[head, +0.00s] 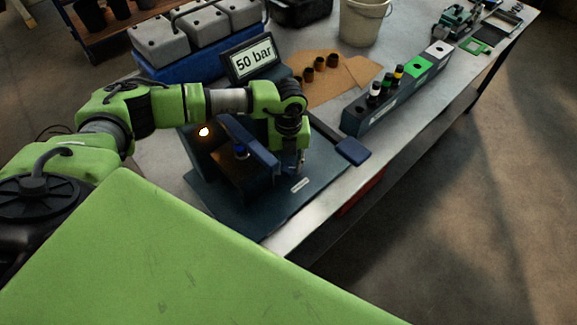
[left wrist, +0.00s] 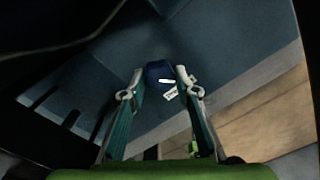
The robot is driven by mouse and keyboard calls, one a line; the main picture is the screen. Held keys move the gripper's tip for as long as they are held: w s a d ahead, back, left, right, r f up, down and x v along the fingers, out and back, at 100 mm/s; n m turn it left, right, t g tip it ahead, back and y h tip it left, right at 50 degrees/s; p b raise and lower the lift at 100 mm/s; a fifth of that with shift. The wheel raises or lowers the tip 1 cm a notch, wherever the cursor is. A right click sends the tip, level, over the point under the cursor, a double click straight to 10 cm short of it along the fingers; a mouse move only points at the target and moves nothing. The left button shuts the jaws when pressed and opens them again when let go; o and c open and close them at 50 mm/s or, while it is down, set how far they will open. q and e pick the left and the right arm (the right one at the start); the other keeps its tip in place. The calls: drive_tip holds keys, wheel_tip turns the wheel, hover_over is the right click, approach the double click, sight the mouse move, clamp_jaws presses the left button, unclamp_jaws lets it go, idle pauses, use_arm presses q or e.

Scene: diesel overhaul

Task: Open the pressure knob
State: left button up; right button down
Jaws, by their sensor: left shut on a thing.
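The pressure knob (left wrist: 158,72) is a dark blue piece with a white mark on it, seen between the fingertips in the left wrist view. My left gripper (left wrist: 160,78) is shut on it, one finger on each side. In the head view my left gripper (head: 301,163) points down over the dark test stand (head: 245,208), and the arm hides the knob there. The stand's display (head: 254,60) reads "50 bar". My right gripper is not in view.
A flat blue pad (head: 353,151) juts out at the stand's right, near the bench edge. A rack with bottles (head: 385,92), brown cardboard with small dark cups (head: 330,75) and a white bucket (head: 364,20) stand behind. Grey battery-like blocks (head: 160,42) are back left.

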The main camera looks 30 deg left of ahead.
use_arm(q)
drive_tip(key=n+b, duration=0.1)
drive_tip(key=n, duration=0.4)
drive_tip(key=shift+w+n+b, duration=0.1)
drive_tip(key=shift+n+b, duration=0.2)
drive_tip(key=n, duration=0.3)
drive_tip(key=shift+r+b, duration=0.1)
drive_tip(key=shift+b, duration=0.25)
drive_tip(key=shift+n, duration=0.5)
drive_tip(key=shift+w, duration=0.1)
drive_tip(key=o, duration=1.1)
